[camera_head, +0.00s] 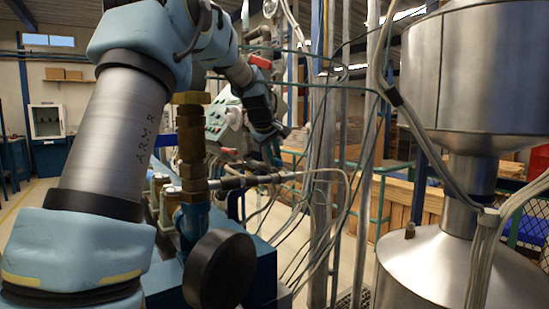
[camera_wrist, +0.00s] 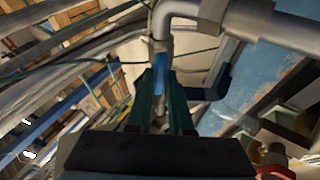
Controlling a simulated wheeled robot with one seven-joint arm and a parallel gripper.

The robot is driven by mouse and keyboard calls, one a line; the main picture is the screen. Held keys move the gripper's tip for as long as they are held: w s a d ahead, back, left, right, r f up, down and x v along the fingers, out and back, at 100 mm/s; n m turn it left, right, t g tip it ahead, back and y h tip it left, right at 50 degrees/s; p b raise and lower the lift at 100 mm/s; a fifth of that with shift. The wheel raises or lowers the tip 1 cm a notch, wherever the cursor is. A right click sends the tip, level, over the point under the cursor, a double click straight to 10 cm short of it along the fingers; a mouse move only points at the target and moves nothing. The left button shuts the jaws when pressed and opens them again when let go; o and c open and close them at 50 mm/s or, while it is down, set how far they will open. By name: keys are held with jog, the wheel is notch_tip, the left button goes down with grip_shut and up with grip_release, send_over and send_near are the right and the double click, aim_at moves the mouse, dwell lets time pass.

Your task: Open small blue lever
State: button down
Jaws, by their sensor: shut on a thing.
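The small blue lever (camera_wrist: 160,62) shows in the wrist view, just below a bent metal pipe (camera_wrist: 173,18). My gripper (camera_wrist: 161,80) has its two dark green fingers on either side of the lever and is shut on it. The lower part of the lever lies between the fingers and is partly hidden by them. In the head view my arm reaches forward over the bench, and my gripper (camera_head: 281,131) is small and dark at its far end. I cannot make out the lever in the head view.
In the wrist view a blue painted panel (camera_wrist: 265,90) and a dark bent part (camera_wrist: 210,88) lie to the right. In the head view brass fittings (camera_head: 191,140) and a round black gauge (camera_head: 219,270) stand near my arm. A large steel vessel (camera_head: 470,75) stands at right, with hanging cables.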

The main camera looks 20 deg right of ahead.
jog(key=shift+r+p, duration=0.2)
jog(key=shift+p, duration=0.15)
jog(key=shift+f+n, duration=0.15)
jog(key=shift+n, duration=0.35)
jog(key=c, duration=0.8)
grip_release()
jog(key=b+v, duration=0.1)
jog(key=v, duration=0.9)
jog(key=shift+s+d+r+b, duration=0.1)
jog(key=shift+r+b, duration=0.3)
